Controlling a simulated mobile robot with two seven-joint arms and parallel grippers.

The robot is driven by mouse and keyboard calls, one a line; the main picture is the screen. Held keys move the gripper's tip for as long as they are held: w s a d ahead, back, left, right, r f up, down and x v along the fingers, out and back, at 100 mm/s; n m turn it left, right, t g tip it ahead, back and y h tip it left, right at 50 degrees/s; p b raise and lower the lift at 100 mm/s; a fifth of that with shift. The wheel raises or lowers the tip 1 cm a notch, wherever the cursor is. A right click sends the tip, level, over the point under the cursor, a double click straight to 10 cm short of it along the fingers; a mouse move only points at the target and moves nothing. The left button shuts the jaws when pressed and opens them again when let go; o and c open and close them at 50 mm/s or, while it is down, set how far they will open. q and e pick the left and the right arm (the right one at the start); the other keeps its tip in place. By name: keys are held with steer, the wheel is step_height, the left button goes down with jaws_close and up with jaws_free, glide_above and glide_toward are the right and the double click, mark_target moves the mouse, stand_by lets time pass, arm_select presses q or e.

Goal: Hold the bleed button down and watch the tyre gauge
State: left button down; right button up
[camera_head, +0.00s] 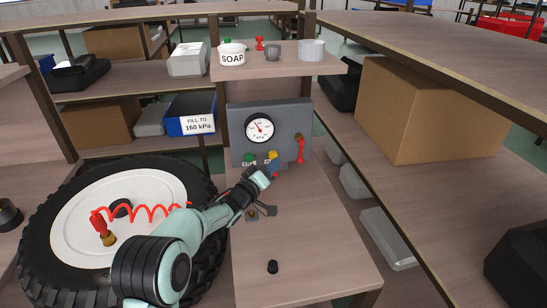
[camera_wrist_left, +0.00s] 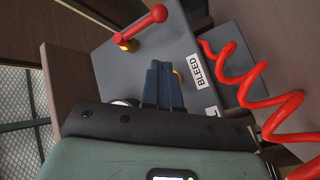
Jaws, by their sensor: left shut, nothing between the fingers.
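The grey panel (camera_head: 237,122) stands on the bench with a round white gauge (camera_head: 259,127). Its needle points up and left; the numbers are too small to read. A yellow button (camera_head: 273,155) sits low on the panel. In the left wrist view a sliver of yellow (camera_wrist_left: 177,72) shows beside the fingers, next to the BLEED label (camera_wrist_left: 195,72). My left gripper (camera_head: 276,165) is shut and empty, its fingertips (camera_wrist_left: 160,66) at the yellow button. They cover most of it, so I cannot tell whether it is pressed. My right gripper is not in view.
A green button (camera_head: 250,158) and red lever (camera_head: 300,148) flank the yellow button. A tyre (camera_head: 35,245) lies left, with a red coiled hose (camera_head: 150,212) above it. A soap tub (camera_head: 232,54) stands on the shelf above.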

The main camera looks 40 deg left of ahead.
arm_select(q)
steer(key=shift+s+d+b, duration=0.3)
steer(key=shift+s+d, duration=0.5)
steer(key=shift+d, duration=0.2)
steer(key=shift+s+d+b, duration=0.25)
steer(key=shift+s+d, duration=0.55)
steer(key=shift+d, duration=0.15)
